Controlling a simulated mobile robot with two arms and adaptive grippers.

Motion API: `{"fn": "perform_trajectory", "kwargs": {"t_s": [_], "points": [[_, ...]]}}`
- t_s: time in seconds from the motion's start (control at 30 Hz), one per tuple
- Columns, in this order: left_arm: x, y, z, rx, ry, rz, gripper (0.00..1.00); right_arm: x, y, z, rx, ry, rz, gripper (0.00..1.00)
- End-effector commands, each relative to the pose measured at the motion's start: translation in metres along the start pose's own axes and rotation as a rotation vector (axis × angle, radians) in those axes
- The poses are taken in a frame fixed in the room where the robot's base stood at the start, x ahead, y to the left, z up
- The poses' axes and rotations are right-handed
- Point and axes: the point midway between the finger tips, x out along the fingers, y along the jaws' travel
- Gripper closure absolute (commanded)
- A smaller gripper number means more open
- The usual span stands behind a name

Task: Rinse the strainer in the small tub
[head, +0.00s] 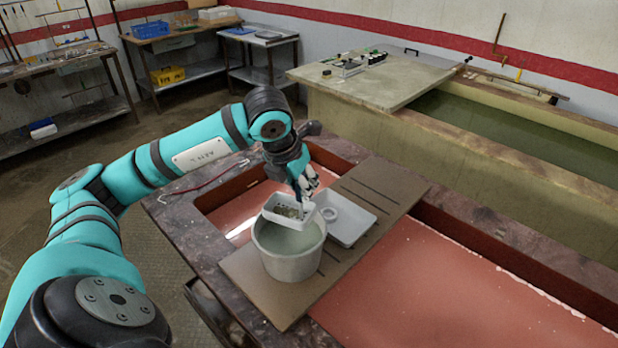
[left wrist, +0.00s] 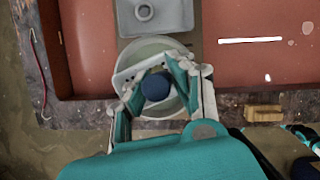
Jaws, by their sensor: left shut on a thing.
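My left gripper (head: 306,190) is shut on the strainer (head: 284,212), a small white rectangular basket with dark, speckled contents. The strainer is over the back part of the small tub (head: 288,262), a round pale bucket with greyish liquid in it. Its near edge overlaps the tub's opening; I cannot tell whether its bottom touches the liquid. In the left wrist view, a dark blue round knob (left wrist: 156,87) sits between the fingers, with the pale strainer (left wrist: 128,77) around it and the tub rim (left wrist: 150,44) beyond.
A white tray (head: 352,232) with a white ring (head: 330,213) lies right of the tub. Tub and tray stand on a brown slotted board (head: 250,283) across a red-liquid basin (head: 450,290). A long tank (head: 520,145) with greenish water is behind.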

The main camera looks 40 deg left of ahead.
Motion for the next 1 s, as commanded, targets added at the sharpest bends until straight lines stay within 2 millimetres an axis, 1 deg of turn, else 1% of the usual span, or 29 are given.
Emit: {"fn": "perform_trajectory", "kwargs": {"t_s": [0.23, 0.47, 0.6, 1.0], "points": [[0.011, 0.000, -0.004, 0.000, 0.000, 0.000, 1.00, 0.007, 0.000, 0.000, 0.000, 0.000, 0.000, 0.00], [0.030, 0.000, -0.013, 0.000, 0.001, 0.001, 1.00, 0.017, 0.000, 0.001, 0.000, 0.000, 0.000, 0.00], [0.046, 0.000, -0.019, 0.000, -0.002, 0.000, 1.00, 0.034, -0.001, 0.003, 0.000, 0.001, 0.000, 0.00], [0.082, 0.000, -0.034, 0.000, -0.001, 0.000, 1.00, 0.074, -0.001, 0.006, 0.000, 0.001, 0.000, 0.00]]}}
